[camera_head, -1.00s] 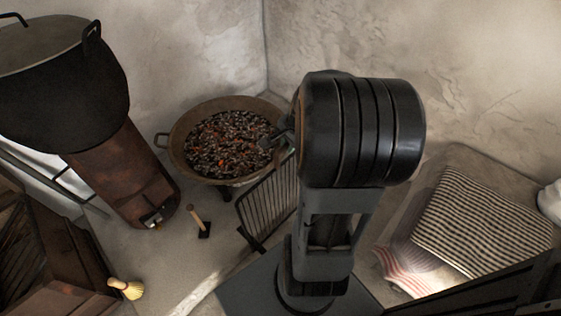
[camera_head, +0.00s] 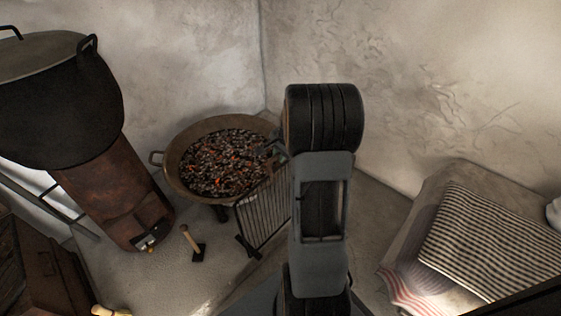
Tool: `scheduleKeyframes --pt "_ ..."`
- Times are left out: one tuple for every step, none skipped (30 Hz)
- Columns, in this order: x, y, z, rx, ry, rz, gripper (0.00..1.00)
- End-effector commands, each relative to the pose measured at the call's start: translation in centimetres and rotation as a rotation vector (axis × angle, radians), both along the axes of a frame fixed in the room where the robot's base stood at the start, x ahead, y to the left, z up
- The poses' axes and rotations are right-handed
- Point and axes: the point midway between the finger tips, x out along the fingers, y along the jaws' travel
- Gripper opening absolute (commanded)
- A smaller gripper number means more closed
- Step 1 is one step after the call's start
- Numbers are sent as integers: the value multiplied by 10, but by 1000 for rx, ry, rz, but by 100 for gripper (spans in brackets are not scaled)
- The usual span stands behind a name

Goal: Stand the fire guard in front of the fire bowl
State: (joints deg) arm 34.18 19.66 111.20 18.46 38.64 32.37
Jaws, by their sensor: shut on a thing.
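The fire guard (camera_head: 262,212), a dark frame with upright bars, stands roughly upright on its foot at the front right of the fire bowl. Its right part is hidden behind my arm. The fire bowl (camera_head: 172,181) is a wide brown pan on short legs, full of dark coals with glowing orange bits. My gripper (camera_head: 273,148) shows only in small part at the guard's top edge, beside the bowl's right rim. It is shut on the fire guard. I cannot tell whether the guard's foot touches the floor.
A small wooden-handled tool (camera_head: 191,240) stands on the floor left of the guard. A rusty stove (camera_head: 115,195) bears a large black pot (camera_head: 60,115) at left. A brush (camera_head: 108,311) lies at the bottom left. Floor before the bowl is mostly clear.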

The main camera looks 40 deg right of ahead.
Motion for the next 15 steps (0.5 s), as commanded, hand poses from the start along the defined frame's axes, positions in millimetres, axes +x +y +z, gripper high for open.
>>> scheduleKeyframes --pt "3 -1 -2 -3 -4 0 0" --pt "4 -2 -5 -3 -4 0 0" --pt "7 -3 -8 -2 -4 0 0" --pt "7 -4 -12 -2 -3 -1 0" --pt "7 -3 -16 -1 -3 -1 0" --pt "7 -3 -22 -2 -3 -1 0" --pt "7 -3 -26 -1 -3 -1 0" --pt "7 -3 -29 -1 -3 -1 0" --pt "6 -3 -33 -2 -2 -1 0" --pt "6 -3 -35 -2 -3 -1 0" --pt "6 -3 -37 -3 -4 -1 0" --pt "7 -4 -37 -3 -4 -1 0" --pt "6 -4 -37 -3 -4 -1 0" --pt "6 -4 -37 -3 -4 -1 0" --pt "6 -3 -37 -3 -3 -1 0"
